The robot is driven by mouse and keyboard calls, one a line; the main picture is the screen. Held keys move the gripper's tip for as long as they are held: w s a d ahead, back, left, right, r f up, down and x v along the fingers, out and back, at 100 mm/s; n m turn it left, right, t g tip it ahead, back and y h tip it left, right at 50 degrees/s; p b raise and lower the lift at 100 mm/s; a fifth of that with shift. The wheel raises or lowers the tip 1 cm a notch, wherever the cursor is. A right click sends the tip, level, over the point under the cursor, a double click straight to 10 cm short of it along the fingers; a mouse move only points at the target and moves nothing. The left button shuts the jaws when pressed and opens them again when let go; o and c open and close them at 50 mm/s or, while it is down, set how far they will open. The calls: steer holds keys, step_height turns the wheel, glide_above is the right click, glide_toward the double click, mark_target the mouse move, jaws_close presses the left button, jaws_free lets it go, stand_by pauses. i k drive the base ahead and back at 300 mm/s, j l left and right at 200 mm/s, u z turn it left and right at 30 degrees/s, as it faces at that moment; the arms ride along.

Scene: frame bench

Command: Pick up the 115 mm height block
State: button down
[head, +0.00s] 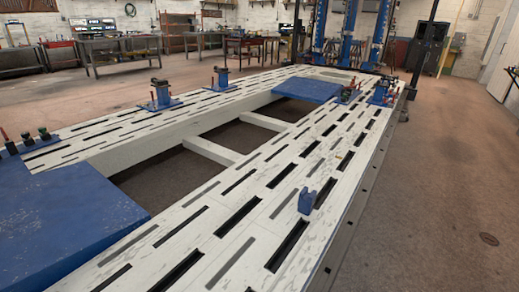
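A small blue block (307,202) with a notched top stands on the right-hand rail of the white slotted frame bench (225,205), between dark slots near the bench's right edge. No height marking can be read on it, so I cannot tell whether it is the 115 mm one. Nothing touches it. My gripper is not in view.
Blue plates lie at the near left (65,220) and far end (308,90) of the bench. Blue clamp stands (160,97) sit on the far rail, with more at the far right corner. The bench has open gaps in the middle. The floor at right (440,190) is clear.

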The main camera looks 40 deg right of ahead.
mark_target(307, 200)
steer(key=z, duration=1)
steer(key=k+j+z, duration=0.15)
steer(key=k+z, duration=0.45)
steer(key=i+l+u, duration=0.5)
steer(key=i+l, duration=1.5)
steer(key=k+l, duration=0.05)
steer(key=l, duration=0.1)
